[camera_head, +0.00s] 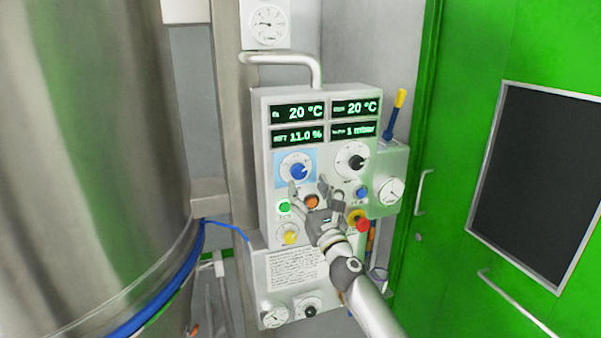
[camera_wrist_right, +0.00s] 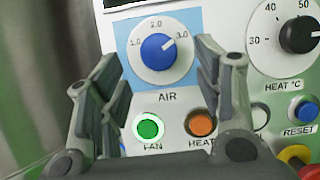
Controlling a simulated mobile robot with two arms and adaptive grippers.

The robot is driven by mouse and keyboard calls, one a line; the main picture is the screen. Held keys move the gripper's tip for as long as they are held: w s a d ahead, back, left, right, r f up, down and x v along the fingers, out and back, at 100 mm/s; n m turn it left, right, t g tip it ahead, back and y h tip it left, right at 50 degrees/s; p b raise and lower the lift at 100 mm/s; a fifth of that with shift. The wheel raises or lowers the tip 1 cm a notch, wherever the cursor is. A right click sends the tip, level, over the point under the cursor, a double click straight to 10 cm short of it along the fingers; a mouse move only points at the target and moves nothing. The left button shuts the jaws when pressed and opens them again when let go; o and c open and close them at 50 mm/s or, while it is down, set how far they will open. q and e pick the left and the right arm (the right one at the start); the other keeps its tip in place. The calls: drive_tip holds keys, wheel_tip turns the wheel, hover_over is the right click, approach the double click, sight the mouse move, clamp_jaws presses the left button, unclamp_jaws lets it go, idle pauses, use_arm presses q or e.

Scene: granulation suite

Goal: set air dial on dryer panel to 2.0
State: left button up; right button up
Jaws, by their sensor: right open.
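The air dial is a blue knob (camera_head: 297,170) on a white round scale with a light blue backing, at the left of the dryer panel (camera_head: 265,150). In the right wrist view the blue knob (camera_wrist_right: 157,56) has a white mark pointing to the upper right, close to 3.0. The marks 1.0, 2.0 and 3.0 are readable above it. My right gripper (camera_head: 308,187) is open and empty, just below and in front of the dial. In the right wrist view its fingers (camera_wrist_right: 154,60) stand apart on either side of the dial. My left gripper is not in view.
The black heat dial (camera_wrist_right: 299,36) is right of the air dial. Below are a lit green fan button (camera_wrist_right: 149,127), an orange heat button (camera_wrist_right: 201,123) and a blue reset button (camera_wrist_right: 304,111). A red knob (camera_head: 362,225) sticks out lower right. A steel vessel (camera_head: 90,150) stands left.

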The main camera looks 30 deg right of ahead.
sight(300, 174)
drive_tip(key=shift+x, duration=2.65)
drive_tip(key=shift+a, duration=0.1)
drive_tip(key=shift+c, duration=0.2)
drive_tip(key=c, duration=1)
